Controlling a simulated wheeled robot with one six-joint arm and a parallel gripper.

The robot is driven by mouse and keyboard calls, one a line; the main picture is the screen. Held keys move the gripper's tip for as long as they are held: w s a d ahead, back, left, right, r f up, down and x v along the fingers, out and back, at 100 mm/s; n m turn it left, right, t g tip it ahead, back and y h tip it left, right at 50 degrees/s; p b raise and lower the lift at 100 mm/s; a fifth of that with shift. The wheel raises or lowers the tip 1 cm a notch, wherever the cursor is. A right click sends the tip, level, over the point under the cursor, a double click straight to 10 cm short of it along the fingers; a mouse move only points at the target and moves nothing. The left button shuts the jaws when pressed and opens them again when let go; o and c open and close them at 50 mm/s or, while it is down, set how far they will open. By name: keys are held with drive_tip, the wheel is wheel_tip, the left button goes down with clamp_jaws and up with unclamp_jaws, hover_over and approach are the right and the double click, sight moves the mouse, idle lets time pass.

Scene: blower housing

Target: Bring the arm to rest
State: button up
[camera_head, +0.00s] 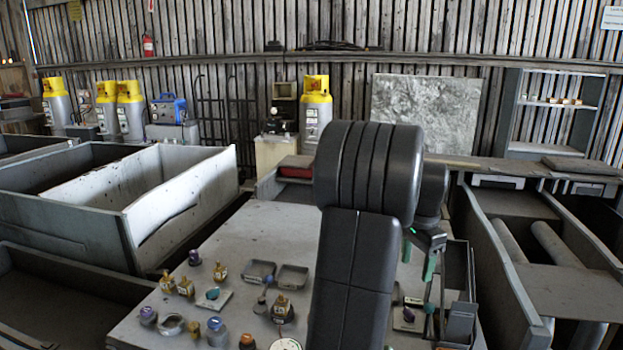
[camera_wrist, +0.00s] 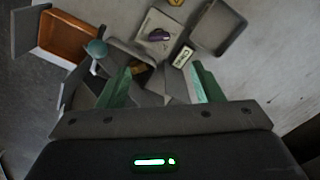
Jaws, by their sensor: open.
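My gripper (camera_wrist: 160,85) shows in the wrist view with its two green fingers spread apart, and nothing is held between them. It points down over grey parts on the table, and I cannot tell how high above them it is. In the head view my dark arm rises in front of the table and hides part of it. A green finger of the gripper (camera_head: 418,262) shows to the right of the arm, over the right side of the grey table (camera_head: 240,240).
Small bottles and knobs (camera_head: 186,287) and shallow trays (camera_head: 293,276) stand on the table. The wrist view shows an orange-lined bin (camera_wrist: 65,38), a teal ball-topped part (camera_wrist: 97,48), and a plate with a purple piece (camera_wrist: 158,32). Large grey bins (camera_head: 120,200) stand at left.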

sight(408, 310)
wheel_tip(408, 310, down, 14)
drive_tip(key=shift+s+f+p, duration=0.15)
drive_tip(key=shift+f+p, duration=0.1)
drive_tip(key=shift+p, duration=0.35)
drive_tip(key=shift+r+m, duration=0.2)
drive_tip(key=shift+m, duration=0.2)
drive_tip(key=shift+r+m+p, duration=0.1)
drive_tip(key=shift+m+p, duration=0.2)
drive_tip(key=shift+m, duration=0.5)
drive_tip(key=m+p, duration=0.1)
drive_tip(key=m, duration=0.1)
drive_tip(key=m+p, duration=0.1)
drive_tip(key=m, duration=0.4)
drive_tip(key=shift+w+p, duration=0.25)
drive_tip(key=shift+p, duration=0.15)
drive_tip(key=shift+w+r, duration=0.1)
drive_tip(key=shift+r, duration=0.2)
wheel_tip(408, 310, up, 12)
drive_tip(key=b, duration=0.1)
drive_tip(key=shift+f+b, duration=0.2)
drive_tip(key=shift+b, duration=0.15)
